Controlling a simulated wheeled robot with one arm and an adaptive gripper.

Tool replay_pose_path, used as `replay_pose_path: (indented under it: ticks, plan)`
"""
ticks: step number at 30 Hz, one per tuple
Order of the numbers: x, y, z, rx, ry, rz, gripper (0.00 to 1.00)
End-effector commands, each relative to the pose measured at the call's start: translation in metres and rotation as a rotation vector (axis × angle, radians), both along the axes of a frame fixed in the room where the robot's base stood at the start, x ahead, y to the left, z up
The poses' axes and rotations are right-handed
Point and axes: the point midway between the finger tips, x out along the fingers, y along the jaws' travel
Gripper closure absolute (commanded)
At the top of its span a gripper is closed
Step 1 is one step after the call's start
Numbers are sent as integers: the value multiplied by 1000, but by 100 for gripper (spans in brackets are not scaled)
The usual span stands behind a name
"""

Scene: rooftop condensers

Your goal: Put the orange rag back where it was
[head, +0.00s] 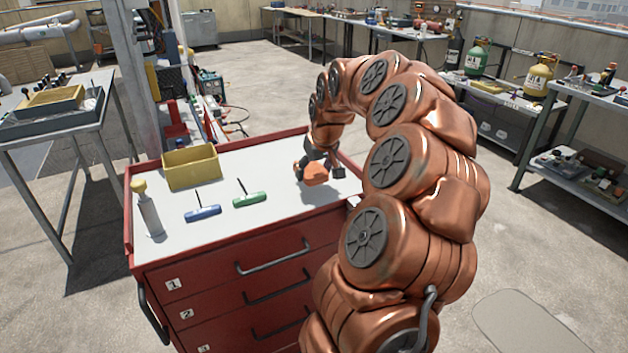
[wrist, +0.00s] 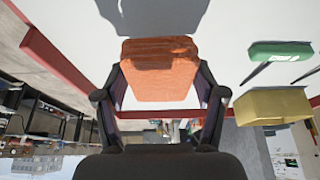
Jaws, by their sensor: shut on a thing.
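The orange rag (head: 315,174) is between the fingers of my gripper (head: 319,165), at the right side of the red cabinet's pale top (head: 250,170). In the wrist view the orange rag (wrist: 158,70) looks like a folded block, with the two dark fingers of my gripper (wrist: 159,85) against its sides. My gripper is shut on it. A shadow lies close to the rag on the top. I cannot tell whether the rag touches the surface.
On the same top are a yellow bin (head: 190,168), a blue-handled tool (head: 203,213), a green-handled tool (head: 249,199) and a grey bottle with a yellow cap (head: 147,210). A red raised rim edges the top. The front middle is clear.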

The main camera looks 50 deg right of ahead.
Motion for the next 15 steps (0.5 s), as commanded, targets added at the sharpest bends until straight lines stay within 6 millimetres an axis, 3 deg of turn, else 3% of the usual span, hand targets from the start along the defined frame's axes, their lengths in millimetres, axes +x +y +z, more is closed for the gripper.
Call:
replay_pose_path:
  ticks: [15]
  plan:
    - [1,-1,-36,2,3,0,63]
